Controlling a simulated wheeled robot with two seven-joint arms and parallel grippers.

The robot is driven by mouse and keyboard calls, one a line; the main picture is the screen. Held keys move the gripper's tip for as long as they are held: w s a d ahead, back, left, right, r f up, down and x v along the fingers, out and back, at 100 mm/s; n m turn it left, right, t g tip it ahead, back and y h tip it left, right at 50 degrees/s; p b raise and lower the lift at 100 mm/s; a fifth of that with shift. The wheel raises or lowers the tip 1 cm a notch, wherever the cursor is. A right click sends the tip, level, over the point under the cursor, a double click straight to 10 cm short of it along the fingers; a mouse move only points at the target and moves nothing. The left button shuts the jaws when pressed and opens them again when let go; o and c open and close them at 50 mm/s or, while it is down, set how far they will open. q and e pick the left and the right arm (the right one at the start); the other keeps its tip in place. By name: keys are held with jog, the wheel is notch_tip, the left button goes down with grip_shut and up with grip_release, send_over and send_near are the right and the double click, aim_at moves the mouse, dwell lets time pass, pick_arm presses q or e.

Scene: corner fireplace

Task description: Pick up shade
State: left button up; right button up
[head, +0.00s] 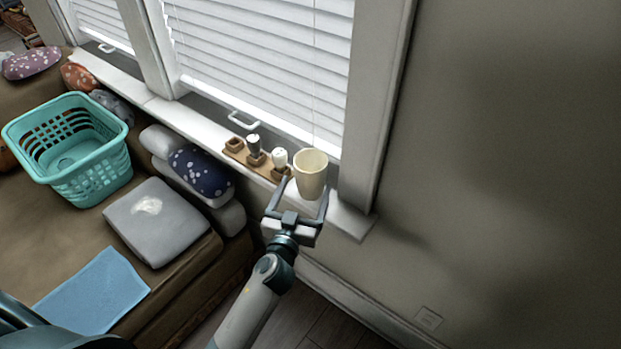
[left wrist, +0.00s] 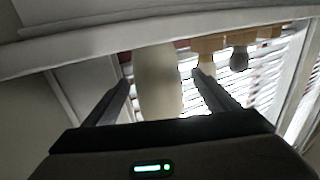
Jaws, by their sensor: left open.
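The shade (head: 311,176) is a cream, cup-shaped piece, open at the top. It stands upright at the right end of the white windowsill (head: 345,221). My left gripper (head: 304,189) is open, with one finger on each side of the shade's lower part. In the left wrist view the shade (left wrist: 157,82) lies between the two spread fingertips of the left gripper (left wrist: 161,79). I cannot tell whether either finger touches it. My right gripper is not in view.
A wooden holder (head: 235,146) with small dark and white pieces stands close left of the shade. Window blinds (head: 265,60) are behind. A teal basket (head: 75,150), a grey cushion (head: 160,220) and a blue cloth (head: 95,293) lie on the brown sofa. The wall side is clear.

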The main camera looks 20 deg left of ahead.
aim_at(314, 170)
pick_arm(q)
jog(key=shift+w+d+f+p, duration=0.15)
jog(key=shift+w+p, duration=0.2)
jog(key=shift+w, duration=1.9)
jog(key=shift+c, duration=0.6)
jog(key=c, duration=0.7)
